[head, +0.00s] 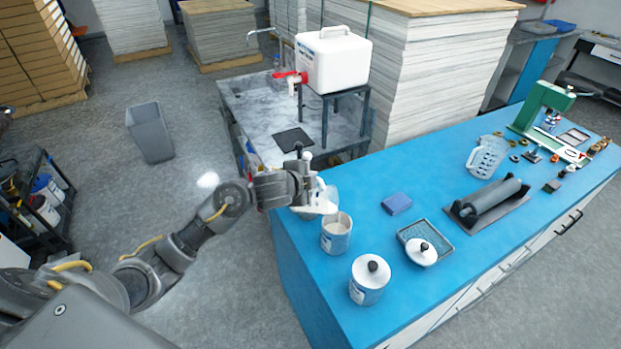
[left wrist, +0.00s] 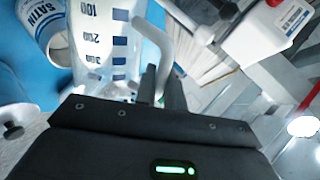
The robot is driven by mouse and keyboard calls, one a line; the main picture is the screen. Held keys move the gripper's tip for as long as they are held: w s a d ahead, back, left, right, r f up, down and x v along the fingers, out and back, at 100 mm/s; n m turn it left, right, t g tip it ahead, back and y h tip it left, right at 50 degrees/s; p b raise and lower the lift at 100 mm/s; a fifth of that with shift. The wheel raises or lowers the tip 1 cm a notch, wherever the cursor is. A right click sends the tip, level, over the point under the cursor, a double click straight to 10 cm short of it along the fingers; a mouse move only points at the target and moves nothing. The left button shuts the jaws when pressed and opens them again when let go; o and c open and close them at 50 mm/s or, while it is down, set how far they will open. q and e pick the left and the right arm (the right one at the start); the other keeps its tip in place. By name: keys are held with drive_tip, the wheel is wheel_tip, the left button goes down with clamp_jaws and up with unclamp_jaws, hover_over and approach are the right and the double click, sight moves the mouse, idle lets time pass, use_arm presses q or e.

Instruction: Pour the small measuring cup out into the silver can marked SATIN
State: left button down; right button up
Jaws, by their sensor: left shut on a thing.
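The small measuring cup (head: 322,203) is clear, with blue marks. In the left wrist view the cup (left wrist: 108,45) shows 100, 200 and 300, and the gripper fingers (left wrist: 160,88) close on the handle. The silver can marked SATIN (head: 336,240) stands open just below the cup, with pale contents. Its label also shows in the left wrist view (left wrist: 42,15). My right gripper is out of view.
On the blue table (head: 310,270) a lidded can (head: 367,285) stands in front. A loose white lid (head: 420,254) lies on a tray (head: 443,238). A white canister (head: 335,60) stands behind.

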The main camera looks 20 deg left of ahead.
use_arm(q)
drive_tip(key=shift+d, duration=0.1)
drive_tip(key=shift+w+d+r+m+y, duration=0.15)
drive_tip(key=shift+d+r+m+y, duration=0.4)
drive_tip(key=shift+d, duration=0.3)
idle(1.0)
drive_tip(key=shift+w+d+r+m+y+b, duration=0.1)
drive_tip(key=shift+d+r+m+y+b, duration=0.15)
drive_tip(key=shift+d, duration=0.3)
drive_tip(key=shift+d+r+m+y+b, duration=0.1)
drive_tip(key=shift+d+r+y+b, duration=0.1)
drive_tip(key=shift+d+y+b, duration=0.25)
drive_tip(key=shift+d, duration=0.15)
idle(0.6)
drive_tip(key=shift+d+r+m+g+y, duration=0.1)
drive_tip(key=shift+d+m+g+y, duration=0.2)
drive_tip(key=shift+d, duration=0.2)
drive_tip(key=shift+w+d+r+b, duration=0.15)
drive_tip(key=shift+d+b, duration=0.15)
drive_tip(key=shift+d, duration=0.2)
